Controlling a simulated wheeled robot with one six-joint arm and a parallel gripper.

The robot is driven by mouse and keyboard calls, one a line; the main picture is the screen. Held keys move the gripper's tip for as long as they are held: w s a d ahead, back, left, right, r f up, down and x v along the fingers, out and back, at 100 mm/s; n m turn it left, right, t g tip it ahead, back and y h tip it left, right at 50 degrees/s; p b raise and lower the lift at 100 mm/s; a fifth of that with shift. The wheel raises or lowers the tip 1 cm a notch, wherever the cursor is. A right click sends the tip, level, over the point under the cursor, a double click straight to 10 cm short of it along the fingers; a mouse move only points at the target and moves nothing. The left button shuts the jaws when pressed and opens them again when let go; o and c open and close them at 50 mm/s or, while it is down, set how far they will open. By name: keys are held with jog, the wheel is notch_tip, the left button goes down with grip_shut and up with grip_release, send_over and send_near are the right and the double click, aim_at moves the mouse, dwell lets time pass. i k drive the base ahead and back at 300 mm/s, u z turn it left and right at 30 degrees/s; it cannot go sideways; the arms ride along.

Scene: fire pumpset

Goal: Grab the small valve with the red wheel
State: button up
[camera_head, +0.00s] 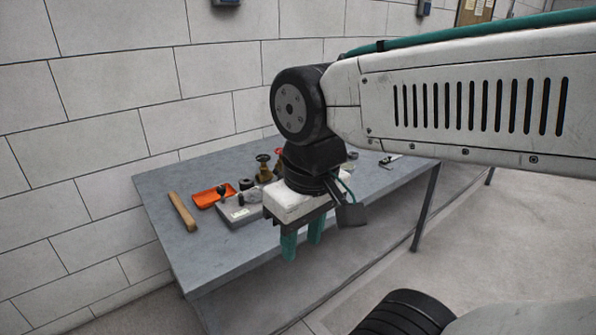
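A small brass valve (264,168) stands on the grey table behind my arm; its wheel looks dark or brownish. A small red wheel (279,152) shows just to its right, and the body under it is mostly hidden behind my arm's wrist. My gripper (302,246) has two green fingers pointing down, in front of the table's near edge. The fingers are apart with a gap between them, and nothing shows between them. The gripper is nearer to the camera than the valves and not touching them.
The grey table (225,255) stands along a white block wall. On it are an orange tray (212,196), a wooden bar (183,212), a grey box with a dark knob (240,212), and small metal parts (389,161) at the right. The table's left front is clear.

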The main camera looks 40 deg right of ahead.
aim_at(278, 165)
jog(key=z, duration=0.15)
jog(key=k, duration=0.15)
jog(key=u, duration=0.95)
jog(key=i, duration=0.8)
jog(key=z, duration=4)
jog(key=i, duration=2.3)
jog(key=u, duration=0.25)
